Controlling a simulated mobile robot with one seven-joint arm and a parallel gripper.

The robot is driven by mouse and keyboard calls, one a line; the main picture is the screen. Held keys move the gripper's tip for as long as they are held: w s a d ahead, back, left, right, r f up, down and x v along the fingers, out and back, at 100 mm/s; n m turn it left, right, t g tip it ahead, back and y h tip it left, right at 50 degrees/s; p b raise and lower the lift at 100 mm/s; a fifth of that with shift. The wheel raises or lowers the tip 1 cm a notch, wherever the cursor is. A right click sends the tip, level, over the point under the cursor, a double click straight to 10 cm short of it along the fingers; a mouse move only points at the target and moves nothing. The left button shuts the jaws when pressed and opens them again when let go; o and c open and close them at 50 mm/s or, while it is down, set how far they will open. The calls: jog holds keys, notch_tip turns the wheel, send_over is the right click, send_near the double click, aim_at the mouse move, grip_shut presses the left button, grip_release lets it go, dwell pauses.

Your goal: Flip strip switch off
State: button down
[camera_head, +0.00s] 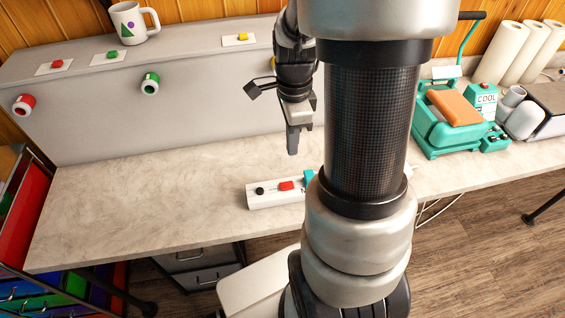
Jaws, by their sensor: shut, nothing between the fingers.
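A white power strip (262,200) lies on the counter near its front edge, left of my arm. A red rocker switch (286,186) sits on its top, with a small black round part (260,191) to the left and a teal part (309,179) to the right. My arm hides the strip's right end. Which way the red switch is tipped is too small to tell. My gripper (293,150) points down, shut and empty, above the counter behind the strip and apart from it.
A grey raised ledge (200,108) with red and green knobs runs behind the counter (130,195). A mug (130,22) stands on the ledge. A teal heat press (450,115) and white rolls (500,52) are at the right. The counter's left part is clear.

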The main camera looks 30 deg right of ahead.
aim_at(291, 185)
notch_tip(291, 185, down, 14)
jog(key=shift+b, duration=0.45)
dwell(0.4)
